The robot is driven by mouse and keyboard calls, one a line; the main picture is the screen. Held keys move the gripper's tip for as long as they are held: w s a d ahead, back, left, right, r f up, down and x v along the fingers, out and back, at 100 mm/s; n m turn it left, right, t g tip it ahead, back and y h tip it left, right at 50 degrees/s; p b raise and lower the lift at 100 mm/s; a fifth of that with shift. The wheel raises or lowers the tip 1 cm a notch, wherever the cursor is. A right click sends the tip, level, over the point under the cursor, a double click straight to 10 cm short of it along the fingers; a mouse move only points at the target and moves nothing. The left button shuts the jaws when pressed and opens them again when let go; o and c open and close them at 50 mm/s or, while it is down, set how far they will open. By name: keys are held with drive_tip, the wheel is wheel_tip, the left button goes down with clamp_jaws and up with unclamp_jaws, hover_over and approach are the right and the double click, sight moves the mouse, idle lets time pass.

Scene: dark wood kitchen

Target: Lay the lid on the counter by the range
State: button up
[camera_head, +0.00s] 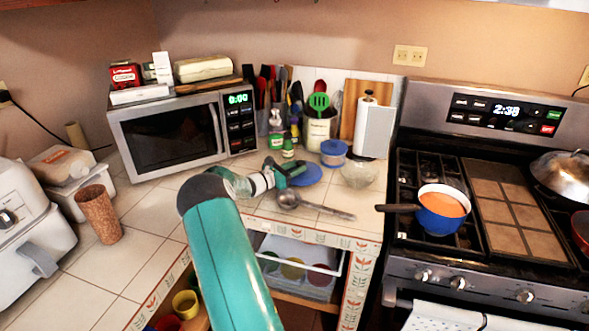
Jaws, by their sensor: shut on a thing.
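A round blue lid (309,176) shows over the tiled counter (335,222), left of the range. My gripper (291,171) reaches it from the left and is shut on its near edge. The fingers hide part of the lid. I cannot tell whether the lid touches the tiles or is held just above them. The black and steel range (480,262) stands to the right. A blue pot (441,212) with orange contents sits on its left burner.
A metal ladle (315,207) lies in front of the lid. A glass bowl (359,174), a blue-topped container (333,152) and a paper towel roll (375,130) stand close by. The microwave (180,135) is behind left. An open drawer (298,262) is below the counter edge.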

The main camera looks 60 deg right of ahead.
drive_tip(key=shift+w+f, duration=0.15)
drive_tip(key=shift+w, duration=0.25)
drive_tip(key=shift+s, duration=0.4)
drive_tip(key=shift+w+f, duration=0.35)
drive_tip(key=shift+s, duration=0.2)
drive_tip(key=shift+w+f, duration=0.15)
drive_tip(key=o, duration=1)
drive_tip(key=shift+a+f, duration=0.1)
drive_tip(key=shift+o, duration=0.2)
